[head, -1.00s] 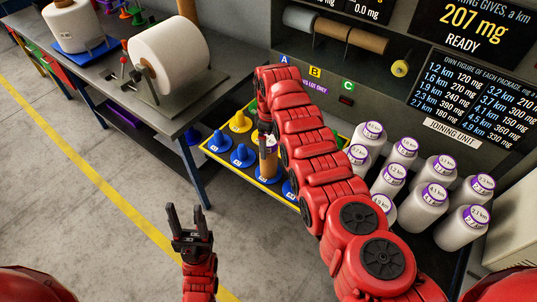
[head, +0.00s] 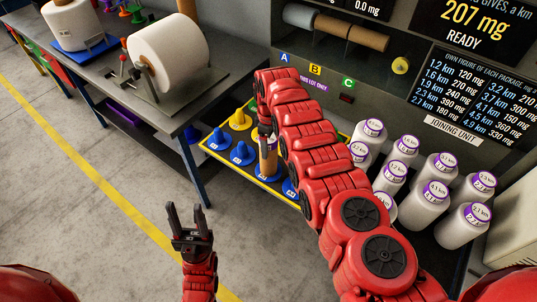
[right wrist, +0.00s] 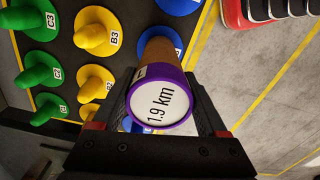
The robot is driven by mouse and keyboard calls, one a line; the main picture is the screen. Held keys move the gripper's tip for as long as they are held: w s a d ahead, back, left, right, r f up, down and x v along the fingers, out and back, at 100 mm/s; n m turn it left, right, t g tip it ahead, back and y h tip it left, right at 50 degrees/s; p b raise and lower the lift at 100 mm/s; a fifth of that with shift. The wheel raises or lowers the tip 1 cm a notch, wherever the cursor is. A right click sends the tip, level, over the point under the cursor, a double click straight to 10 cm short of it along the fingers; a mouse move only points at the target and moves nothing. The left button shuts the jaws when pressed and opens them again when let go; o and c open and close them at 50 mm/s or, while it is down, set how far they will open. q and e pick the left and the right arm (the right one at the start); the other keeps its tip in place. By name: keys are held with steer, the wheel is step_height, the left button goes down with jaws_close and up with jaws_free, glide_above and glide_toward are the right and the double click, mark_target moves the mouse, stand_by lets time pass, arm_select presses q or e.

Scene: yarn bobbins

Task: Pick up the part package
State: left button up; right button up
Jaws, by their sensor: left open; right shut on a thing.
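The part package (head: 268,162) is a brown tube whose white cap, ringed in purple, reads 1.9 km. It stands upright over a blue peg in the front row of the yellow-edged peg board (head: 232,165). My right gripper (head: 266,130) reaches down over it and is shut on its upper part. In the right wrist view the cap (right wrist: 160,103) sits between the two fingers, and the brown tube shows behind it. The lower end of the tube is hidden there. My left gripper (head: 187,222) is open and empty over the floor, left of the board.
Blue (head: 218,138), yellow (head: 240,119) and green pegs stand close around the package. Several white packages with purple-ringed caps (head: 437,195) stand to the right. A grey bench (head: 190,110) with a large white roll (head: 168,60) is at left. The floor at lower left is clear.

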jaws_close()
steer(key=shift+r, duration=0.15)
steer(key=shift+r+p, duration=0.55)
steer(key=shift+r, duration=0.35)
step_height(320, 180, up, 7)
steer(key=b, duration=0.3)
steer(key=shift+f, duration=0.1)
steer(key=shift+r, duration=0.55)
